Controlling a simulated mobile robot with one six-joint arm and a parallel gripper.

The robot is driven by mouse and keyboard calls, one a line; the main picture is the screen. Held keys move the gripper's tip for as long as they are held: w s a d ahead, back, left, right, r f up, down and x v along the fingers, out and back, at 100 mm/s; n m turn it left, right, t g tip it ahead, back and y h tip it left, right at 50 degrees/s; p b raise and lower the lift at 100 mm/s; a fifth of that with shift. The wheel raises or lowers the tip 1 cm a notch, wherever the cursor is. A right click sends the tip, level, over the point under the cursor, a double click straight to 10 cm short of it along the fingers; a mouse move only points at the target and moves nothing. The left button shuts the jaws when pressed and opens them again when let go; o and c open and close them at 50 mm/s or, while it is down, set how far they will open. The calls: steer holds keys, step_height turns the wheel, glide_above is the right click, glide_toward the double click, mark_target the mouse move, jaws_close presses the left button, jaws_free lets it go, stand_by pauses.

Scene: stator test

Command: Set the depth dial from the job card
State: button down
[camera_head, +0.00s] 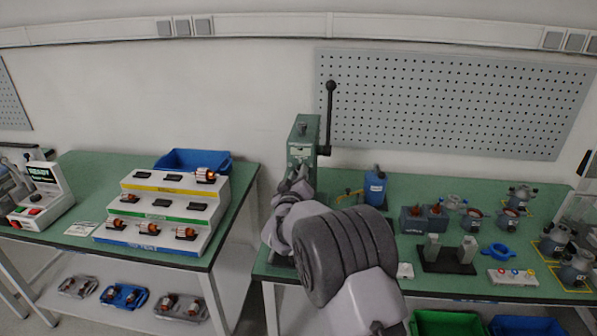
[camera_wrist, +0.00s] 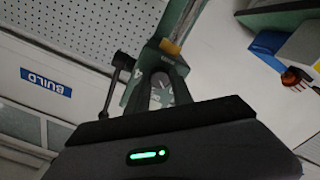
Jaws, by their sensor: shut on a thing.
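A green press (camera_head: 303,137) with a long black lever (camera_head: 330,105) stands at the left end of the right bench. My gripper (camera_head: 295,180) is at the front of the press, below its head. In the wrist view my gripper (camera_wrist: 160,84) is shut at the press body (camera_wrist: 174,60), on what seems to be the depth dial. The fingers hide most of the dial, and its setting cannot be read. A pale mark shows beside the fingers. A small white card (camera_head: 82,229) lies on the left bench; its writing is too small to read.
A stepped rack (camera_head: 160,210) with rotors and a blue bin (camera_head: 193,160) stand on the left bench. A blue bottle (camera_head: 375,187), dark fixtures (camera_head: 447,258) and several stators stand right of my arm. A pegboard (camera_head: 450,100) is behind.

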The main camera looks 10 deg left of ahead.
steer(key=shift+n+p, duration=0.3)
steer(key=shift+n, duration=0.7)
steer(key=c, duration=1.1)
jaws_free()
steer(key=s, duration=0.5)
steer(key=s+p, duration=0.1)
steer(key=s, duration=1.1)
steer(key=shift+s+a+p, duration=0.2)
steer(key=shift+a+p, duration=0.1)
steer(key=shift+p, duration=0.05)
